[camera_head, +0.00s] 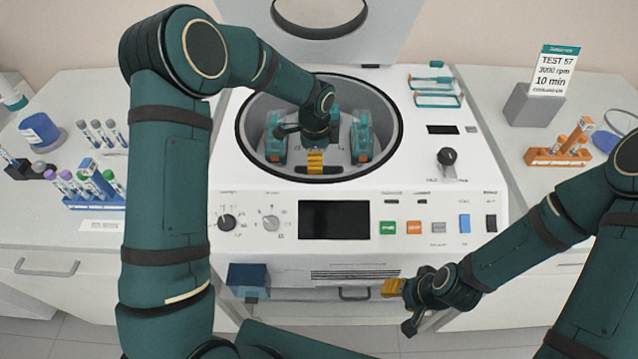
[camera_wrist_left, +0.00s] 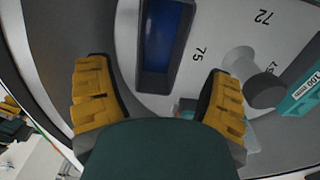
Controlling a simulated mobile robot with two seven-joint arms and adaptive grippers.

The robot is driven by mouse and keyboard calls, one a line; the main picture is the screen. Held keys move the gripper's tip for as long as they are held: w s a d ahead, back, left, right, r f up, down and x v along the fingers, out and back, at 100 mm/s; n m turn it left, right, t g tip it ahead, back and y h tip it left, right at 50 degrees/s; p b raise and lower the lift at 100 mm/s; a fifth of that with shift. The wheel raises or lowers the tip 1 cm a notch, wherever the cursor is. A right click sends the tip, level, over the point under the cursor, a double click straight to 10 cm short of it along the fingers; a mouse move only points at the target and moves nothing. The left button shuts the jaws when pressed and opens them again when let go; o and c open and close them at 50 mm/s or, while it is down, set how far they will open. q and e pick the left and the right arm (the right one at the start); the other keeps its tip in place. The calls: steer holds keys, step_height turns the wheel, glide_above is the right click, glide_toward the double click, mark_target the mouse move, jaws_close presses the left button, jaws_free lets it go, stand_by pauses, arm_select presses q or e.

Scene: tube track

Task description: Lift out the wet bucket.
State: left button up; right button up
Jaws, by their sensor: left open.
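Teal rotor buckets show inside the open centrifuge bowl (camera_head: 392,113), one on the left (camera_head: 275,140) and one on the right (camera_head: 362,137). I cannot tell from their look which one is wet. My left gripper (camera_head: 316,160) is down in the bowl between them, over the front of the rotor. In the left wrist view my left gripper (camera_wrist_left: 160,98) is open and empty. Beyond its fingers lies a dark-framed blue slot (camera_wrist_left: 167,40) in the grey numbered rotor. Part of a labelled teal bucket (camera_wrist_left: 300,95) shows at right. My right gripper (camera_head: 393,288) hangs before the centrifuge front; its opening is unclear.
The raised lid (camera_head: 390,30) stands behind the bowl. A teal wire rack (camera_head: 437,98) lies on the top right. Tube racks stand on the left bench (camera_head: 95,195) and right bench (camera_head: 557,156). A sign (camera_head: 555,72) reads TEST 57, 3000 rpm, 10 min.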

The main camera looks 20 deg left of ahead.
arm_select(q)
steer(key=shift+w+d+f+b, duration=0.1)
steer(key=shift+f+b, duration=0.1)
steer(key=shift+f, duration=0.95)
steer(key=shift+d+f+b, duration=0.15)
steer(key=shift+f+b, duration=0.05)
steer(key=shift+f, duration=0.95)
steer(key=shift+w+d+f+b, duration=0.1)
steer(key=shift+f+b, duration=0.1)
steer(key=shift+f, duration=0.95)
steer(key=shift+r, duration=0.1)
steer(key=c, duration=0.9)
